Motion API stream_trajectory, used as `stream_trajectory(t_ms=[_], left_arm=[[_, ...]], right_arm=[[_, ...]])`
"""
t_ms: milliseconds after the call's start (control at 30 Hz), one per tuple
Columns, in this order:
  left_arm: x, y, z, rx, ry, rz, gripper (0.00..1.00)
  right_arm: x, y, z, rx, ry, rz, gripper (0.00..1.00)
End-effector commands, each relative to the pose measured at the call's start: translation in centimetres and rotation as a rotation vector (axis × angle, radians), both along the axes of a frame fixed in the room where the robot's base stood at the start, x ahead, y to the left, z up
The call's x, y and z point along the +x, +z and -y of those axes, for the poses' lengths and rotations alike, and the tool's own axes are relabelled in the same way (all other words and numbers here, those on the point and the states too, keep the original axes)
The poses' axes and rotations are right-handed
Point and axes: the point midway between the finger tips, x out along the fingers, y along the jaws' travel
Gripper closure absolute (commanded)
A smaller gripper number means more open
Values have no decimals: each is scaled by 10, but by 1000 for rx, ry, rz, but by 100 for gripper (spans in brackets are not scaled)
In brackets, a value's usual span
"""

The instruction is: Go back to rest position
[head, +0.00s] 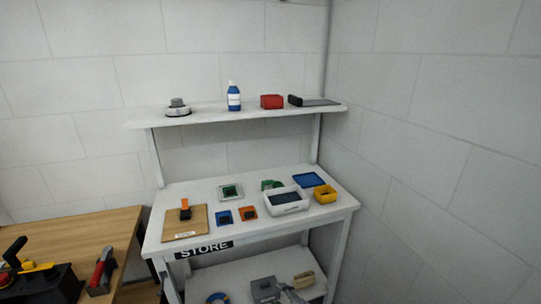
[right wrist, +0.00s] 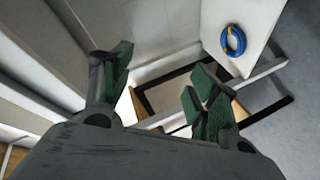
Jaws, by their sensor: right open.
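My right gripper (right wrist: 160,85) shows in the right wrist view. Its two green-padded fingers are spread apart with nothing between them. Past the fingers are a dark frame, a pale bar and the grey floor, all apart from the fingers as far as I can tell. My left gripper shows in neither view.
A white shelf unit labelled STORE (head: 205,249) carries several bins, a white box (head: 286,209) and a wooden board (head: 185,231). A wooden table (head: 75,240) with tools stands at left. A blue ring coil (right wrist: 233,41) lies on a pale surface beyond my right gripper.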

Motion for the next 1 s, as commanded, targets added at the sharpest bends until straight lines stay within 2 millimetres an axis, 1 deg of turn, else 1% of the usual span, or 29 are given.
stream_trajectory(t_ms=[33,100,167,200,267,400,467,567,600,667,700,867,900,967,1000], left_arm=[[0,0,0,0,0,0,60],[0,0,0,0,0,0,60],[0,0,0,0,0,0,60],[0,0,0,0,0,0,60],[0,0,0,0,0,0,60],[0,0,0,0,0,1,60],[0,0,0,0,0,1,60],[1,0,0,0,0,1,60],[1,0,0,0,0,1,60],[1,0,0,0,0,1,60],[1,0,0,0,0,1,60],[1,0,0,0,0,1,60],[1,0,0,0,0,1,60],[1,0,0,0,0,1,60],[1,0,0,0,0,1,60]], right_arm=[[-11,-20,11,11,-44,-53,40],[-24,-44,26,23,-103,-120,40],[-36,-63,38,33,-151,-175,40],[-45,-76,46,39,-184,-213,40],[-60,-95,57,49,-233,-268,40],[-96,-136,83,66,-339,-390,40],[-113,-153,94,74,-385,-442,40],[-144,-180,111,82,-459,-526,40],[-157,-191,118,85,-488,-559,40],[-176,-205,127,91,-531,-608,40],[-190,-215,133,93,-561,-641,40],[-246,-249,155,102,-674,-768,40],[-262,-257,160,105,-701,-799,40],[-284,-268,167,106,-744,-846,40],[-300,-275,172,108,-771,-877,40]])
